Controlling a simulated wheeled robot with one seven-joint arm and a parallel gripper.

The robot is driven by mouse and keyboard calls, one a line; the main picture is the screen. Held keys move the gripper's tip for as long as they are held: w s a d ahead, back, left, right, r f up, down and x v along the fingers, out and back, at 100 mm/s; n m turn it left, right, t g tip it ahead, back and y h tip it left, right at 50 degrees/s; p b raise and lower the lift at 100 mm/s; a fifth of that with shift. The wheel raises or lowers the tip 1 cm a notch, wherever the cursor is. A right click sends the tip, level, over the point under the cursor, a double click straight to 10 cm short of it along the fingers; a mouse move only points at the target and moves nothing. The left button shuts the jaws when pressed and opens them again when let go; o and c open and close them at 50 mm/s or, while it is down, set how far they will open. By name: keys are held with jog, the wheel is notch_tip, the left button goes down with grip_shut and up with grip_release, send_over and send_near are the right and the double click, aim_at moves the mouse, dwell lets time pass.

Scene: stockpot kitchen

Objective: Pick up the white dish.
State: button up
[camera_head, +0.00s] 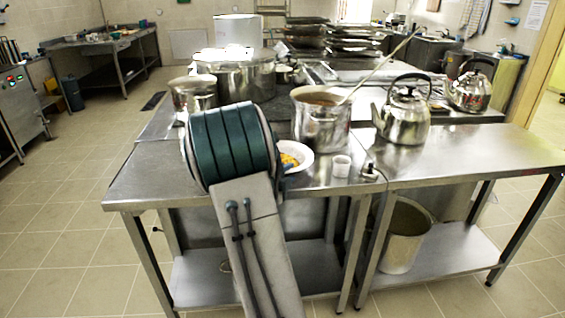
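A white dish (307,160) with yellow-orange food in it sits on the steel table (150,175), near its front edge. My arm's thick teal-banded joint stands in front of it and hides its left part. A small white cup (341,166) stands just right of the dish, apart from it. My gripper does not show; only the pale link and teal joint of my arm are seen. I cannot tell how far my gripper is from the dish.
A steel pot (322,125) with a ladle stands behind the dish. Kettles (403,115) stand right of it, and more pots (236,78) stand behind my arm. A small metal object (370,174) lies near the front edge. The right tabletop (480,155) is clear.

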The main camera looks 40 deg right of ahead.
jog(key=shift+x, duration=1)
grip_shut()
dwell(0.5)
jog(key=shift+r, duration=0.1)
